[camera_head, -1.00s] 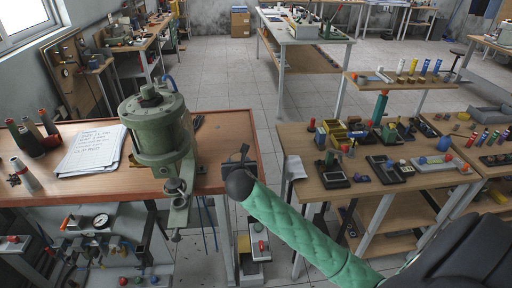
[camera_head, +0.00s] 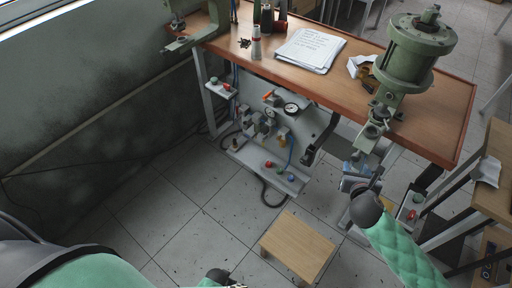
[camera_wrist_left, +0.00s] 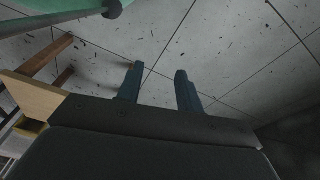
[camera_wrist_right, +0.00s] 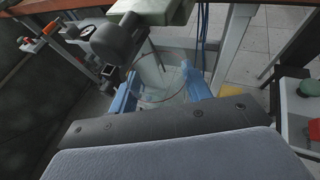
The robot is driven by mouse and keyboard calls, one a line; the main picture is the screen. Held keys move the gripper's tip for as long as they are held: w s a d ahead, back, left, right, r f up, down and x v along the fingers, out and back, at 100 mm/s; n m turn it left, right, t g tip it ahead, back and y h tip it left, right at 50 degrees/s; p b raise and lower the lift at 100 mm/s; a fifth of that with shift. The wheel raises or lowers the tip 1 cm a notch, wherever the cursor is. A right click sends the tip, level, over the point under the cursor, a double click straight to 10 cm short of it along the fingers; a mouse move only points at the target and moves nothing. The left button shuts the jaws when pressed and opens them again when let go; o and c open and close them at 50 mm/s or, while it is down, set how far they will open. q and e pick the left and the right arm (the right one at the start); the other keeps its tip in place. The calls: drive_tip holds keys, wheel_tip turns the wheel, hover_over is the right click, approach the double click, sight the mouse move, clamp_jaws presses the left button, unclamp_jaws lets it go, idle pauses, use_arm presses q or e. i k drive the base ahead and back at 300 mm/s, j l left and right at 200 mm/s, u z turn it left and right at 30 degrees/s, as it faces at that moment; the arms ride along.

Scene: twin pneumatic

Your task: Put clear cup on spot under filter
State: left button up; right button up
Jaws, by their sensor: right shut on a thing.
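My right gripper (camera_head: 362,178) is below the front edge of the bench, under a green bracket. In the right wrist view its blue fingers (camera_wrist_right: 163,88) are shut on a clear cup (camera_wrist_right: 158,78), which is see-through and hard to outline. A dark grey round fitting (camera_wrist_right: 115,42) hangs from a green block (camera_wrist_right: 165,10) just above and left of the cup. In the head view the green machine (camera_head: 412,60) stands above on the bench. I cannot tell which part is the filter. My left gripper (camera_wrist_left: 159,85) is open and empty over the floor.
The wooden bench (camera_head: 325,78) carries papers (camera_head: 310,50) and spools. Under it is a pale panel with gauges (camera_head: 290,108). A small wooden stool (camera_head: 298,247) stands on the floor. Another table (camera_head: 490,150) is at the right.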

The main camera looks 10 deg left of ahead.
sight(256, 150)
drive_tip(key=i+j, duration=0.1)
drive_tip(key=j, duration=0.4)
drive_tip(key=i+j, duration=0.1)
drive_tip(key=j, duration=0.45)
drive_tip(key=i+j+u, duration=0.1)
drive_tip(key=j, duration=0.4)
drive_tip(key=i+j, duration=0.1)
drive_tip(key=j, duration=0.45)
